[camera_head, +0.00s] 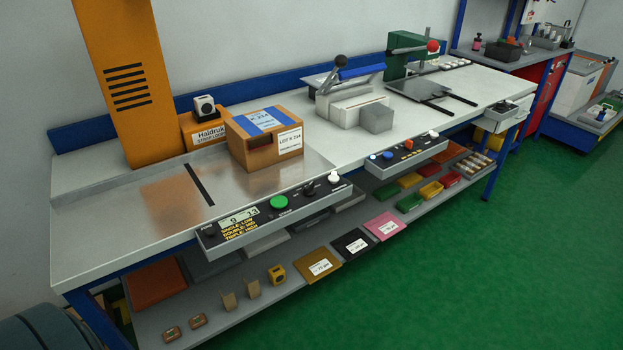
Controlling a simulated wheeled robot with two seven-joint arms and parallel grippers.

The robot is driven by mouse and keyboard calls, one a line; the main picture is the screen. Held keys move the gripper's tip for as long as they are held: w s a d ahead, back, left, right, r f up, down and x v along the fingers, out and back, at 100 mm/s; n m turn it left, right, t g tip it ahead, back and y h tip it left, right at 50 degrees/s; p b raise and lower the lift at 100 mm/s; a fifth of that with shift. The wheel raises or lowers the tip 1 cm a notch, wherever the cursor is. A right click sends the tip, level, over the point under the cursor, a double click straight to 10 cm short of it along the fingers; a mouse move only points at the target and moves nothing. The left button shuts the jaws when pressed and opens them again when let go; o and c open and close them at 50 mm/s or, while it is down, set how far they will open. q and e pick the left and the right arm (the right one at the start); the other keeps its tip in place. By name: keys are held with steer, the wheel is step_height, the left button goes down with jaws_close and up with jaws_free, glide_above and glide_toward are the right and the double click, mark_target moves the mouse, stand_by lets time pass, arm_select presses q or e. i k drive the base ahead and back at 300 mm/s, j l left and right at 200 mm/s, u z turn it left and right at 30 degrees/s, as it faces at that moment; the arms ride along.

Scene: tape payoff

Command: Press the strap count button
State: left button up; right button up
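A grey control panel (270,212) runs along the front edge of the near workbench. It carries a black round knob (210,231), a small lit display (238,217) with yellow text below it, a green button (279,202), a black selector (309,189) and a white button (334,177). The yellow text mentions single, double and triple. The small labels beside the controls are too small to read, so I cannot tell which one is the strap count button. Neither of my grippers is in view.
An orange strapping machine column (127,80) stands behind a metal plate (120,212). A cardboard box (264,140) sits behind the panel. A second panel (405,152) is farther right. A lower shelf (240,300) holds packets and small items. Green floor in front is clear.

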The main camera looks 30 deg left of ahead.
mark_target(210, 232)
steer(key=u, duration=1.15)
